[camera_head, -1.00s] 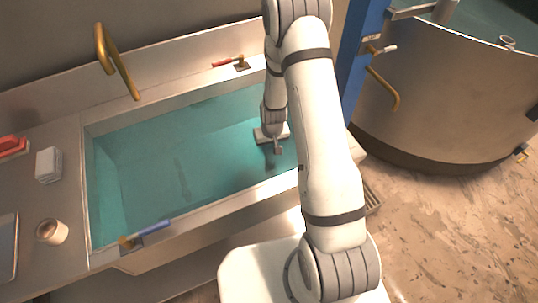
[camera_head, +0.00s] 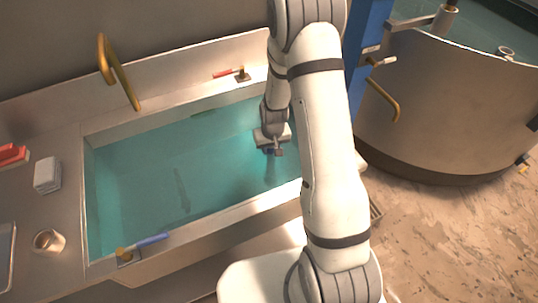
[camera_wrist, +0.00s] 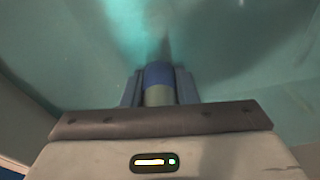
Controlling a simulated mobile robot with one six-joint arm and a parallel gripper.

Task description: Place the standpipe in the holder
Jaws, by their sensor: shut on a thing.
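My gripper (camera_head: 274,150) hangs over the right part of the teal sink basin (camera_head: 130,255). In the wrist view the two grey-blue fingers (camera_wrist: 158,88) are shut on a short cylinder with a blue band and a grey-green part, perhaps the standpipe (camera_wrist: 158,76). Its far end is hidden in the dim teal background. In the head view only a small dark bit shows between the fingers. No holder can be clearly told; a pale upright tube (camera_head: 446,18) stands at the rim of the round tank on the right.
The basin has a brass faucet (camera_head: 118,70) at the back. A cup (camera_head: 48,242) and white stack (camera_head: 47,174) stand on the left counter. The round tank (camera_head: 450,120) stands at right.

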